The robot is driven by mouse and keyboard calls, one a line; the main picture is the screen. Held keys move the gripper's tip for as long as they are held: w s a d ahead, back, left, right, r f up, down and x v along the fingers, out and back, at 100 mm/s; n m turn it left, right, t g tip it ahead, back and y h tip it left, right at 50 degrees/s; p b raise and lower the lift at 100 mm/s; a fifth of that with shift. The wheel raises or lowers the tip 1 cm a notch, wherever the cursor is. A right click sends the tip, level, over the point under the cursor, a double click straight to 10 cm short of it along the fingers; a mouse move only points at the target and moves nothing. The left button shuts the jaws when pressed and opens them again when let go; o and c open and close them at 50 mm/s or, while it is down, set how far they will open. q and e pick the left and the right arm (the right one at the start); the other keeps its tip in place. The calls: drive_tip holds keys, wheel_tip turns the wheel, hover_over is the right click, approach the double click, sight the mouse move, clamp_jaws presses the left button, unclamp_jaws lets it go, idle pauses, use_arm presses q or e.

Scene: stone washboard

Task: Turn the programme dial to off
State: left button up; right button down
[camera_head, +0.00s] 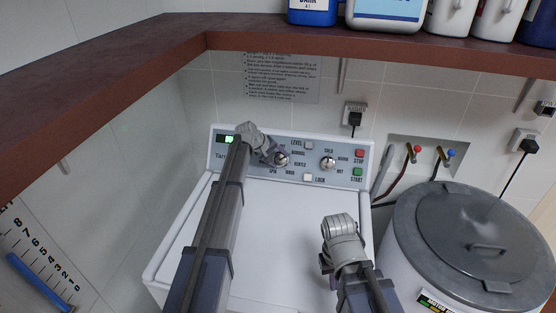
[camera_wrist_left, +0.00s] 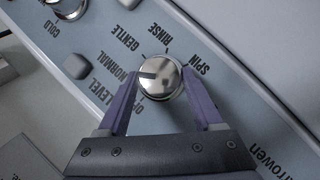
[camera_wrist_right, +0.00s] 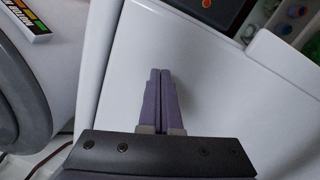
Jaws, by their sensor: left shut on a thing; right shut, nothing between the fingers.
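The programme dial (camera_head: 282,160) is a round silver knob on the washing machine's blue-grey control panel. In the left wrist view the dial (camera_wrist_left: 160,77) has a dark pointer line that points left, toward the NORMAL label. The OFF label is partly hidden by a finger; GENTLE, RINSE and SPIN are readable. My left gripper (camera_head: 274,156) is at the panel, its purple fingers (camera_wrist_left: 160,98) shut on the dial from both sides. My right gripper (camera_head: 338,222) is shut and empty above the white lid; its fingertips (camera_wrist_right: 160,75) meet in the right wrist view.
A second knob (camera_head: 328,163), a red stop button (camera_head: 360,155), a green start button (camera_head: 357,172) and a lit green display (camera_head: 229,139) share the panel. A grey-lidded drum (camera_head: 450,225) stands to the right. A brown shelf (camera_head: 380,48) with bottles overhangs the back.

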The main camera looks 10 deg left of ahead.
idle(0.3)
use_arm(q)
drive_tip(key=o, duration=1.4)
drive_tip(key=shift+c, duration=0.2)
use_arm(e)
wheel_tip(320, 180, up, 6)
drive_tip(key=p, duration=0.5)
drive_tip(key=shift+f, duration=0.25)
use_arm(q)
drive_tip(key=p+v, duration=0.1)
drive_tip(key=v, duration=0.6)
drive_tip(key=shift+s+a+r, duration=0.2)
drive_tip(key=shift+s+r, duration=0.05)
drive_tip(key=shift+r, duration=0.05)
use_arm(e)
drive_tip(key=shift+r, duration=0.3)
